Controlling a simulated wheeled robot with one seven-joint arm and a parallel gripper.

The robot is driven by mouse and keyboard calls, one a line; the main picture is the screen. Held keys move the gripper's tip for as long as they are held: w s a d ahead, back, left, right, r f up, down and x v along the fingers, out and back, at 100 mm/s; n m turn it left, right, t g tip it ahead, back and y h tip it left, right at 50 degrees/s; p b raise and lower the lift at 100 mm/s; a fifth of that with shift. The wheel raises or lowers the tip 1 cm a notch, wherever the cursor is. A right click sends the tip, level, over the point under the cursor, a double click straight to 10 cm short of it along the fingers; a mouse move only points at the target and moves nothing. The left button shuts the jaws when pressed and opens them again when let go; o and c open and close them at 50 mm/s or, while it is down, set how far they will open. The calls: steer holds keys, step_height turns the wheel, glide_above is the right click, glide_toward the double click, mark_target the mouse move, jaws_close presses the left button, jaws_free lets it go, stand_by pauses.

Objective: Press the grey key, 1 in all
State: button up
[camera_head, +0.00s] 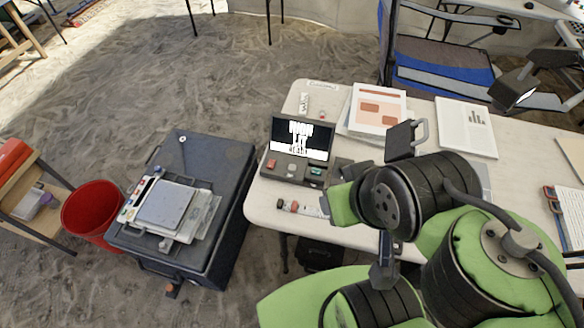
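A dark console (303,178) with a lit screen (302,139) sits at the left end of the white table. Its panel holds a red key (271,163), a grey key (292,167) and a green key (316,170) in a row. The grey key is in the middle and nothing covers it. My gripper (341,168) appears as a dark shape just right of the console, apart from the grey key. It is small and partly hidden by my green and black arm, so its opening does not show.
The white table (262,205) carries papers (378,108) behind the console and small items (302,208) at its front edge. A dark case (228,158) with a stack of things stands left of the table. A red bin (92,208) is farther left.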

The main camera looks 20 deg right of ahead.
jaws_close()
stand_by(1.5)
